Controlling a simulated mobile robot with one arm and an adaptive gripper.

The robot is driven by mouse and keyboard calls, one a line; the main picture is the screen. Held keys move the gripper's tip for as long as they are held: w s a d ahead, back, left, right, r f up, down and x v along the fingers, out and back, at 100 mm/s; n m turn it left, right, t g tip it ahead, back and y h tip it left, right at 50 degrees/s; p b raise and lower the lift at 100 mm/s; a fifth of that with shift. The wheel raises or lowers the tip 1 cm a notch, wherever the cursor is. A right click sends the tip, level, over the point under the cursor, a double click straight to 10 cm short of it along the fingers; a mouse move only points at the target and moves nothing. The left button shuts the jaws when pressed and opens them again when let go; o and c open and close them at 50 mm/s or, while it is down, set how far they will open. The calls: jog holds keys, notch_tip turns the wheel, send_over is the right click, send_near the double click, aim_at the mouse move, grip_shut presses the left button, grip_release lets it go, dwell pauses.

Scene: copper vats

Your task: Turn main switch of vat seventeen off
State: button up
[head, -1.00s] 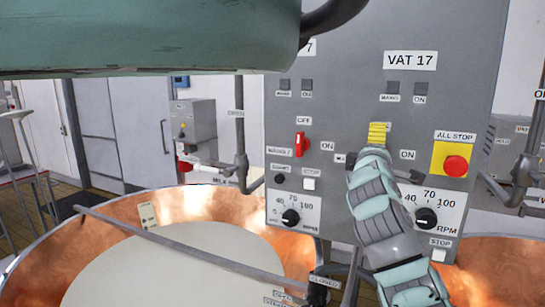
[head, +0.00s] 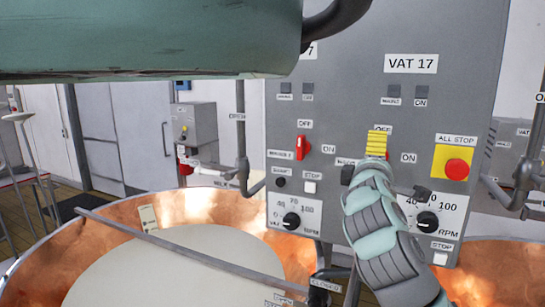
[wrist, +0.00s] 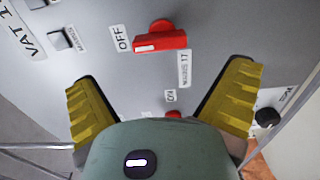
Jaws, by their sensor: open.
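The grey control panel (head: 450,90) carries a VAT 17 label (head: 411,64). Its red mains switch (wrist: 165,40) shows in the wrist view beside the MAINS 17 label (wrist: 184,68). The switch's bar has a white mark at the end nearest the OFF label (wrist: 120,38). In the head view my gripper (head: 376,144) mostly covers this switch, between the OFF and ON labels. My gripper (wrist: 160,75) is open in the wrist view, with yellow fingers wide apart. The switch lies ahead of the gap, and I see no contact.
The neighbouring red switch (head: 303,147) is close on the left. A red stop button (head: 457,168) on yellow is close on the right. Speed dials (head: 291,221) sit below. Copper vats stand below the panel. My upper arm link covers the upper left.

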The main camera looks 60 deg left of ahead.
jog(key=shift+v, duration=2.65)
